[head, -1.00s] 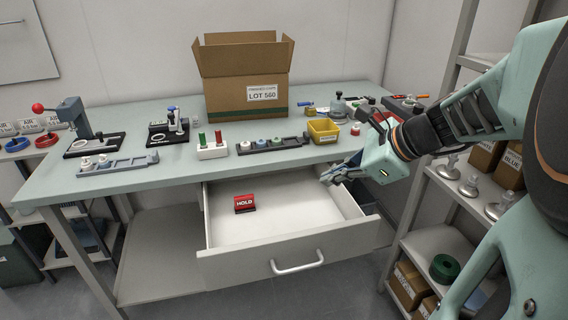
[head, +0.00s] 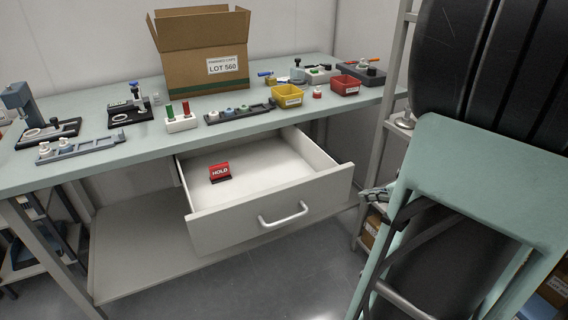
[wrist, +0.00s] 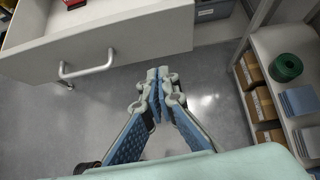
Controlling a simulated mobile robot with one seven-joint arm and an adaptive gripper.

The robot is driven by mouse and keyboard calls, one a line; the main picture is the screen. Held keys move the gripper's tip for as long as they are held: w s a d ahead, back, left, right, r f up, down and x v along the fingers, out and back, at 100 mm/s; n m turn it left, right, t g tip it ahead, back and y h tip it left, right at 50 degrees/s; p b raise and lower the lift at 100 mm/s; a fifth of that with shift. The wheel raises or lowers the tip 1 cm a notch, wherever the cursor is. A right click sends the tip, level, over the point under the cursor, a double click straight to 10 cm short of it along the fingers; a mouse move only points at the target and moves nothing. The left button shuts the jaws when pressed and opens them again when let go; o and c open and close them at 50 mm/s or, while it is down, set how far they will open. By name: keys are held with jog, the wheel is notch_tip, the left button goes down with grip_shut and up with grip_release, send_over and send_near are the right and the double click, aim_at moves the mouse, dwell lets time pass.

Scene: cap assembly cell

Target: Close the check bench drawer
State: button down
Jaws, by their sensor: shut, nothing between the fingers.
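The check bench drawer (head: 203,235) is pulled open under the bench (head: 150,150), with a bar handle (head: 283,215) on its front. A red HOLD block (head: 220,172) sits inside on the white drawer floor. In the wrist view the drawer front (wrist: 120,45) and handle (wrist: 88,69) show at upper left. My gripper (wrist: 158,72) is shut and empty, to the right of the handle and apart from the drawer.
A LOT 560 carton (head: 205,70), a yellow bin (head: 287,96), a red bin (head: 345,85) and cap fixtures stand on the bench. A shelf with cartons (wrist: 262,102) and a green roll (wrist: 286,67) stands at right. The floor before the drawer is clear.

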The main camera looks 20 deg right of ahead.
jog(key=b, duration=0.4)
send_near(333, 193)
jog(key=shift+m, duration=0.3)
jog(key=x, duration=0.5)
jog(key=shift+s+f, duration=0.3)
jog(key=shift+f, duration=0.05)
jog(key=shift+w+b, duration=0.3)
jog(key=shift+w, duration=0.35)
jog(key=shift+r, duration=0.1)
